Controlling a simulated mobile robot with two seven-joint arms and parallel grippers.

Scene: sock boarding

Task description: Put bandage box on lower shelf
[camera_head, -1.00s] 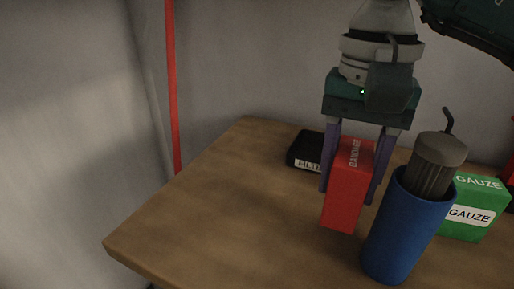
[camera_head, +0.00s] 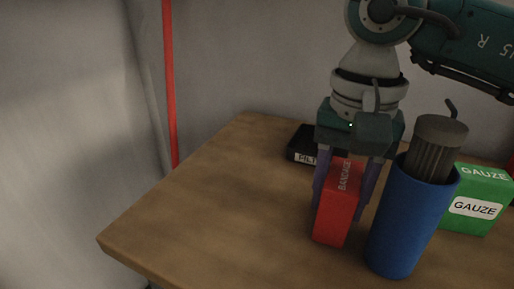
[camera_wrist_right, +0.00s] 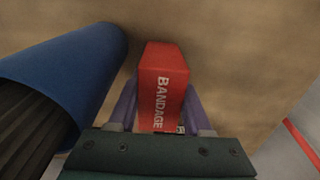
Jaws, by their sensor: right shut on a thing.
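The red bandage box (camera_head: 340,212) stands upright on or just above the wooden table; I cannot tell whether it touches. My right gripper (camera_head: 345,198) comes down from above and is shut on it, one purple finger on each side. In the right wrist view the box (camera_wrist_right: 162,85), with its "BANDAGE" label, lies between the fingers of my right gripper (camera_wrist_right: 160,112). My left gripper does not show. No lower shelf can be made out.
A blue cylinder (camera_head: 402,235) holding a dark ribbed item (camera_head: 436,150) stands close right of the box. A green gauze box (camera_head: 478,208) is farther right. A black box (camera_head: 302,145) lies behind. The wooden table (camera_head: 190,210) is clear on the left. A red post (camera_head: 170,90) stands behind it.

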